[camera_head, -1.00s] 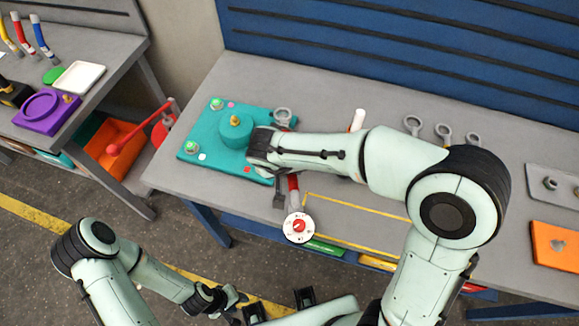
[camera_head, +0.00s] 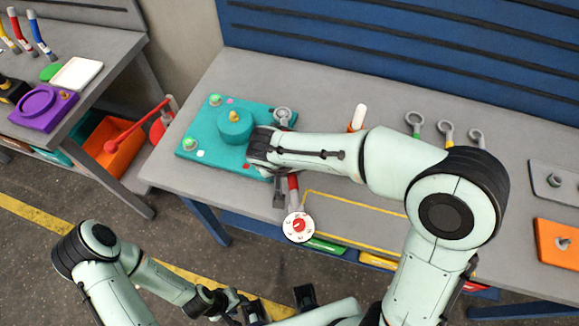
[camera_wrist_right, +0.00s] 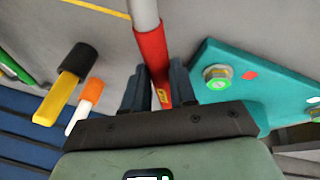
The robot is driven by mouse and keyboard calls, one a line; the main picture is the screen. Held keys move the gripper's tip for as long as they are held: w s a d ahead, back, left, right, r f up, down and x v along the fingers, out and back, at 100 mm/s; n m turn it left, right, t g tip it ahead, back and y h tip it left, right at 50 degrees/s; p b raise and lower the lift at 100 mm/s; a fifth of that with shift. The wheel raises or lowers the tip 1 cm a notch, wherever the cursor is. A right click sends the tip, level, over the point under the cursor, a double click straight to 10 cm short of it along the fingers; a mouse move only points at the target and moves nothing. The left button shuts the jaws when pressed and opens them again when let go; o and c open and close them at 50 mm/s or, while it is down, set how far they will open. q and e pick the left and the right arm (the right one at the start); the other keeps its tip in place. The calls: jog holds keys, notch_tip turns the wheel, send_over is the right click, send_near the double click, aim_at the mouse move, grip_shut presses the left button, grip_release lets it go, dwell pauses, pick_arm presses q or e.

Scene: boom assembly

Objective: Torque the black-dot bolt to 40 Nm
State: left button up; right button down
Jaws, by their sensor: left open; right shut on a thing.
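The teal plate (camera_head: 213,130) on the bench has a raised round boss with a small yellow part on top. Green-marked bolts show at its left corners; white, pink and red dots show. I cannot see a black dot. A torque wrench has a red grip (camera_head: 293,183) and a round dial (camera_head: 298,227); a grey ring (camera_head: 282,116) sits over the plate's back right corner. My right gripper (camera_wrist_right: 158,75) is shut on the wrench's red grip (camera_wrist_right: 151,48). In its view a green-ringed bolt (camera_wrist_right: 217,77) beside a red dot is uncovered. My left gripper (camera_head: 279,303) is open, away from the bench.
An orange-and-white tool (camera_head: 357,118) stands right of the plate. Several ring spanners (camera_head: 446,131) stand behind my right arm. An orange block (camera_head: 556,243) lies at the right. A side bench with a purple part (camera_head: 43,110) stands left, across a floor gap.

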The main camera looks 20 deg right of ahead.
jog(key=shift+a, duration=0.1)
dwell(0.3)
pick_arm(q)
jog(key=shift+f, duration=0.15)
pick_arm(e)
jog(key=shift+w+a+r+m, duration=0.1)
jog(key=shift+w+a+m, duration=0.25)
jog(key=shift+a, duration=0.35)
jog(key=shift+w+a+m, duration=0.1)
jog(key=shift+a+m, duration=0.35)
jog(key=shift+a, duration=0.25)
jog(key=shift+a, duration=0.1)
jog(key=shift+w+a+m+g+h, duration=0.25)
jog(key=shift+a+m+g+h, duration=0.05)
jog(key=shift+a, duration=0.2)
pick_arm(q)
jog(key=shift+w+r, duration=0.1)
jog(key=shift+r, duration=0.25)
pick_arm(e)
jog(key=shift+w+a+m, duration=0.35)
jog(key=shift+a+m, duration=0.15)
jog(key=shift+a, duration=0.25)
